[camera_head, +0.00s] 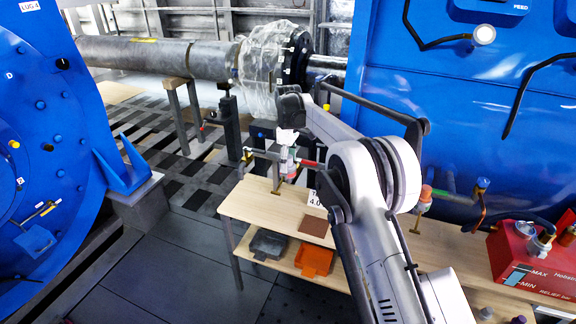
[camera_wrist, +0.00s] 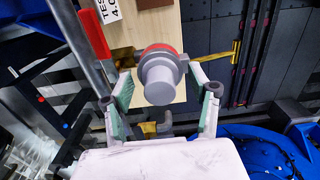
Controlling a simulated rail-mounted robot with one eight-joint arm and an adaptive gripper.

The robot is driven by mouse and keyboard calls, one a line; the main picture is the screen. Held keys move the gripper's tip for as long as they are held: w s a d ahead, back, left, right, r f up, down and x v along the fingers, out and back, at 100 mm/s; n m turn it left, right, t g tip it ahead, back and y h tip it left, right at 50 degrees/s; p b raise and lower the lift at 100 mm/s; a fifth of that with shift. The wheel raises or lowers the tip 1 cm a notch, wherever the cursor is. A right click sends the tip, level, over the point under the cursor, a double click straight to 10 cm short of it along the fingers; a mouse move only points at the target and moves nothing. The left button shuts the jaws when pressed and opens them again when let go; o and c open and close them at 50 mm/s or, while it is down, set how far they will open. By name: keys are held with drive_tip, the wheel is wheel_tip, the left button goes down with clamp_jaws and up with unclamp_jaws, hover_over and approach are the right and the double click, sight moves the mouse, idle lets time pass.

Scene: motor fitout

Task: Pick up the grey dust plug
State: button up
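The grey dust plug (camera_wrist: 160,82) shows in the wrist view as a stepped round grey piece with a red ring (camera_wrist: 158,48) behind it. My gripper (camera_wrist: 160,82) is open, with one green-padded finger on each side of the plug. In the head view my gripper (camera_head: 287,137) is above the wooden bench's left end, at the top of an upright fitting (camera_head: 290,165). The plug is too small and covered there to make out clearly.
The wooden bench (camera_head: 265,203) carries a tag (camera_head: 314,199), a brown square pad (camera_head: 314,225) and a red box (camera_head: 525,262). A second fitting (camera_head: 424,200) stands to the right. Grey (camera_head: 268,244) and orange (camera_head: 314,260) trays sit on the lower shelf. Blue machine housings flank the bench.

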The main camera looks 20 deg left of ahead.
drive_tip(key=c, duration=1)
drive_tip(key=shift+r, duration=0.1)
drive_tip(key=shift+r, duration=0.5)
drive_tip(key=r, duration=0.2)
drive_tip(key=r+b, duration=0.1)
drive_tip(key=shift+s+a+r, duration=0.15)
drive_tip(key=shift+s+a, duration=0.05)
drive_tip(key=shift+s, duration=0.05)
drive_tip(key=s+a+r+b, duration=0.1)
drive_tip(key=s+a+r, duration=0.4)
drive_tip(key=s, duration=0.4)
drive_tip(key=shift+s+r+b, duration=0.3)
drive_tip(key=shift+s+r, duration=0.1)
drive_tip(key=shift+r, duration=0.4)
